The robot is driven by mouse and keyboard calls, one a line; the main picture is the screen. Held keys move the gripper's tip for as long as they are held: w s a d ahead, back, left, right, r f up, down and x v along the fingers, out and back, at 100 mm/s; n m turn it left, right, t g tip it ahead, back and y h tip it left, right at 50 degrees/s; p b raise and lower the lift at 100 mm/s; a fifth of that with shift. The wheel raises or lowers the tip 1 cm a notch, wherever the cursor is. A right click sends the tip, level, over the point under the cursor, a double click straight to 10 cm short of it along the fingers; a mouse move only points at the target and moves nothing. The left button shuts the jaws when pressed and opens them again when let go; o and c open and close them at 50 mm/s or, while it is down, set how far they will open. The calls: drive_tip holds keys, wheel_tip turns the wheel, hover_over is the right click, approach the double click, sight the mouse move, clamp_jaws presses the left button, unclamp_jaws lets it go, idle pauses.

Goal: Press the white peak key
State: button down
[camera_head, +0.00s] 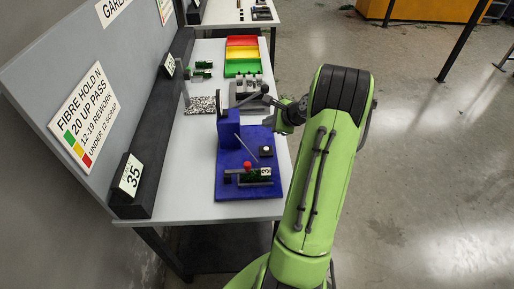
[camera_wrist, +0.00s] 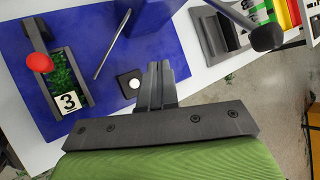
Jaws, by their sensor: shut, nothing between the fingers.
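The white peak key (camera_wrist: 134,83) is a round white button on a small dark square block, which sits on the blue base (camera_wrist: 75,40). In the head view the key (camera_head: 265,149) lies right of the middle of the base. My gripper (camera_wrist: 157,68) is shut and empty. In the head view my gripper (camera_head: 270,120) is small and partly hidden by my green arm.
A red knob (camera_wrist: 39,62) and a block marked 3 (camera_wrist: 69,102) sit on a fixture beside the key. A thin grey rod (camera_wrist: 112,43) lies near. A blue upright (camera_head: 229,128) and a dark lever knob (camera_wrist: 266,37) stand close to my gripper. Coloured trays (camera_head: 242,55) are at the back.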

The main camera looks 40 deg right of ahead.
drive_tip(key=b, duration=0.7)
hover_over(268, 151)
wheel_tip(268, 151, down, 8)
drive_tip(key=shift+r, duration=0.1)
drive_tip(key=shift+f, duration=0.5)
idle(1.2)
drive_tip(key=shift+f+b, duration=0.3)
drive_tip(key=shift+f, duration=0.1)
drive_tip(key=shift+f, duration=0.5)
idle(0.4)
drive_tip(key=shift+r, duration=0.15)
drive_tip(key=shift+r+p, duration=0.65)
drive_tip(key=shift+r, duration=0.15)
